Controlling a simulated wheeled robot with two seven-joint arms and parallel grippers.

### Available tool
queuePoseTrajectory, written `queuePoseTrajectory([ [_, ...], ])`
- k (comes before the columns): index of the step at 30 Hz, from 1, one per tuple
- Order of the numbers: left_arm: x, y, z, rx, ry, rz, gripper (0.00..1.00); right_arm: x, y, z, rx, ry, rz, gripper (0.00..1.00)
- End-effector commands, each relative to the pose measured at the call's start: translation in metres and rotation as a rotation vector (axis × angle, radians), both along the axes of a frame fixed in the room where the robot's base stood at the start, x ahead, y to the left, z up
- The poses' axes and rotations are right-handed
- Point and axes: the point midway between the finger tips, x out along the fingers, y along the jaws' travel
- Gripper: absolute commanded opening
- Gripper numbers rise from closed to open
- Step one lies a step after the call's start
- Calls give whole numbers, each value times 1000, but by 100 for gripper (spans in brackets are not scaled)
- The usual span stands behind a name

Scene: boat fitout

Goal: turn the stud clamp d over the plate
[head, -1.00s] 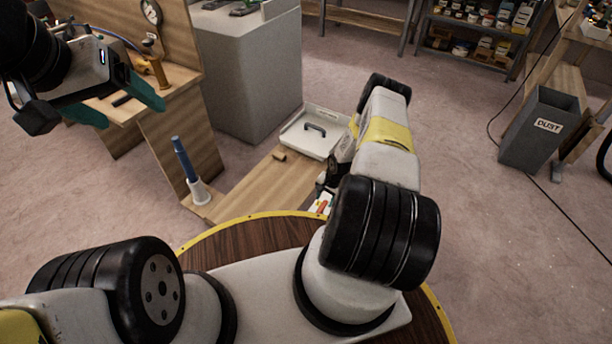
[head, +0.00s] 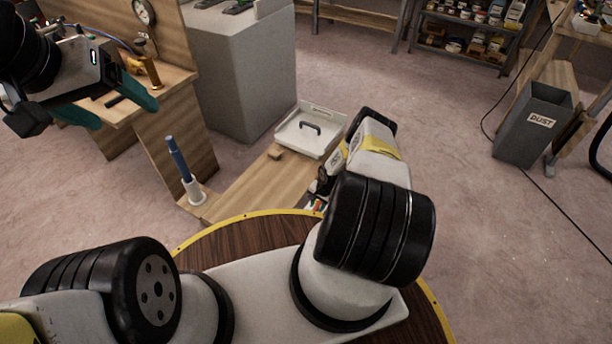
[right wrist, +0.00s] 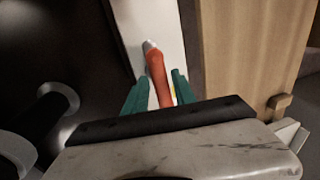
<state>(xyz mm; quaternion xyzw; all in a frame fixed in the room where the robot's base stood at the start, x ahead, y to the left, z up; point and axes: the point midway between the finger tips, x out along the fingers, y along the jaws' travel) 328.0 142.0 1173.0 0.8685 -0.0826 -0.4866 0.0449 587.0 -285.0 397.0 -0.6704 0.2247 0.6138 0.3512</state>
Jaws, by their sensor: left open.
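In the right wrist view, an orange-red handle with a pale tip (right wrist: 157,65), which looks like the stud clamp's handle, stands out over a long white plate (right wrist: 138,22). My right gripper (right wrist: 160,76) has its teal fingers on either side of the handle, with a gap showing at the left finger. The clamp's base is hidden, and I cannot read a letter on it. In the head view the right arm hides most of its gripper and the clamp. My left gripper (head: 125,112) is open and empty, raised at the upper left in front of the wooden bench.
A white tray with a dark handle (head: 311,129) sits at the far end of a wooden board (head: 245,192). A blue rod in a white holder (head: 180,165) stands at its left. A grey dust bin (head: 533,123) is at the right. Open floor lies between.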

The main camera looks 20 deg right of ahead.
Motion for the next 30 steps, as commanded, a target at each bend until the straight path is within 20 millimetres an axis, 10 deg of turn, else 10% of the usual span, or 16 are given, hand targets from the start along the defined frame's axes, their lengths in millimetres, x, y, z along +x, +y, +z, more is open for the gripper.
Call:
queuePoseTrajectory([
  [4, 0, 0, 0, 0, 0, 0, 77, 0, 0, 0, 0, 0, 0, 0],
  [30, 0, 0, 0, 0, 0, 0, 77, 2, -2, 1, 1, -4, 390, 0],
])
